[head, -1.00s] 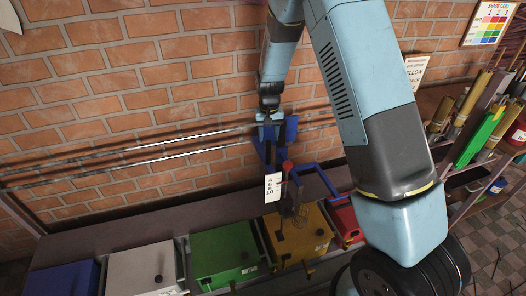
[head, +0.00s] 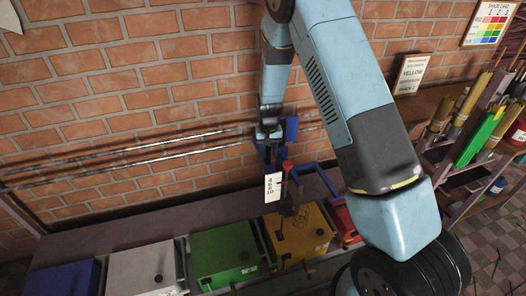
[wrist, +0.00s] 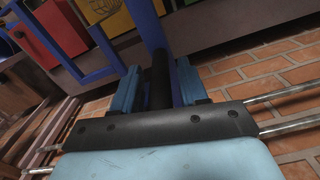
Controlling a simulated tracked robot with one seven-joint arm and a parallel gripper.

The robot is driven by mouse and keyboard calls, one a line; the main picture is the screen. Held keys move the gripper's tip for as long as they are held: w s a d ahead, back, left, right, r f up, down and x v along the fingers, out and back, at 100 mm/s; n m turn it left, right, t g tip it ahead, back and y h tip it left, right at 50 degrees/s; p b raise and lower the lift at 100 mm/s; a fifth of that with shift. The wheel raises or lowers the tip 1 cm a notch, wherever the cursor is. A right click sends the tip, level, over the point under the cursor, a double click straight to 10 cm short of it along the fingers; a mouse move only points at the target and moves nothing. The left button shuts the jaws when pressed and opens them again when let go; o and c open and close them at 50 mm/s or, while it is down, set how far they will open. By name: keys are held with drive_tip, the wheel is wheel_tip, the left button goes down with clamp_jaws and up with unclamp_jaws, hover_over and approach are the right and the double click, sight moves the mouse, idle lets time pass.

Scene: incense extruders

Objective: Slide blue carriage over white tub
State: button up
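The blue carriage (head: 312,170) hangs on two metal rails along the brick wall, roughly above the yellow tub; its blue frame also shows in the wrist view (wrist: 90,45). The white tub (head: 125,262) stands two places left of the yellow one. My gripper (head: 268,136) is at the carriage's wall side. In the wrist view its two blue fingers (wrist: 158,88) stand either side of a dark upright bar (wrist: 160,75), with narrow gaps visible, so it looks open around the bar. The fingertips' contact is hidden in the head view.
The green tub (head: 222,250) stands between the white and yellow tubs (head: 307,235). A blue tub (head: 65,280) is at far left, a red one (head: 345,222) at right. The rails (head: 120,165) are clear leftward. A white scale plate (head: 272,187) hangs by the carriage.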

clamp_jaws()
idle(0.3)
